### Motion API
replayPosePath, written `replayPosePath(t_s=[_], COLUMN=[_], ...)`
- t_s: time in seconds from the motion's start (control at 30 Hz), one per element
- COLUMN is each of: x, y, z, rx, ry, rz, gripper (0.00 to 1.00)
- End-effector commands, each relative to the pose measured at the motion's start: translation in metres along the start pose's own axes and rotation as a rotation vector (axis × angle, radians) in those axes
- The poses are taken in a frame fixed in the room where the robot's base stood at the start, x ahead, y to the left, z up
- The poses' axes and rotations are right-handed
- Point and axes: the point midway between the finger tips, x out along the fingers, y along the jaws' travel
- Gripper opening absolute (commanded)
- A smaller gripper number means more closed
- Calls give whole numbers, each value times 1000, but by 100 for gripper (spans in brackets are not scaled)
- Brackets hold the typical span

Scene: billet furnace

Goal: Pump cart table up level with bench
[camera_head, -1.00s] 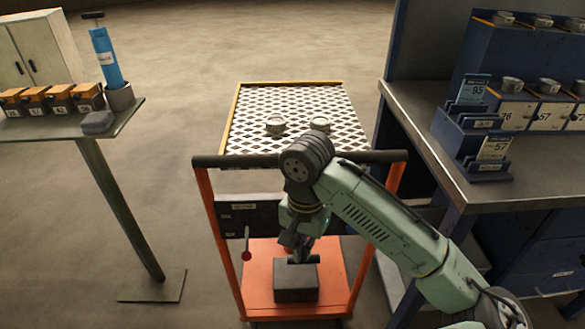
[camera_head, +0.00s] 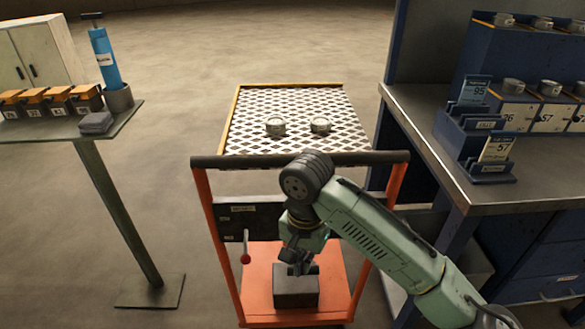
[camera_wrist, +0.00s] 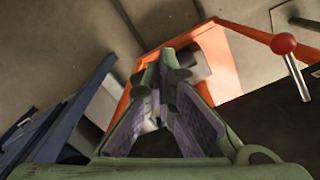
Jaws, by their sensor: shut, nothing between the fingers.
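The orange cart stands in the middle, with its diamond-plate table (camera_head: 290,108) carrying two small metal cups. Its dark handle bar (camera_head: 235,161) crosses the front. A red-knobbed lever (camera_head: 246,258) hangs at the cart's front left; it also shows at the right of the wrist view (camera_wrist: 283,43). A dark block, seemingly the pump pedal (camera_head: 296,291), sits on the orange lower deck. My gripper (camera_head: 298,268) is shut and empty, pointing down just over this block; whether it touches is unclear. It also shows in the wrist view (camera_wrist: 165,62). The bench (camera_head: 430,115) stands right of the cart; its top looks close to the table's height.
The bench carries a blue rack of labelled bins (camera_head: 520,110) and a card holder (camera_head: 485,150). Open floor lies behind the cart.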

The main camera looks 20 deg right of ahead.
Motion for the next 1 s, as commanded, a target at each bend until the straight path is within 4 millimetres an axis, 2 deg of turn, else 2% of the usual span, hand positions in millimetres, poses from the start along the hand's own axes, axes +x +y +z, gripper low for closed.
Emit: replayPosePath(t_s=[0.1,0.73,1.0], x=[-16,-73,-79], y=[-1,-4,-5], z=[-2,-8,-8], rx=[1,2,2], ry=[0,3,1], rz=[-1,0,-1], gripper=[0,0,0])
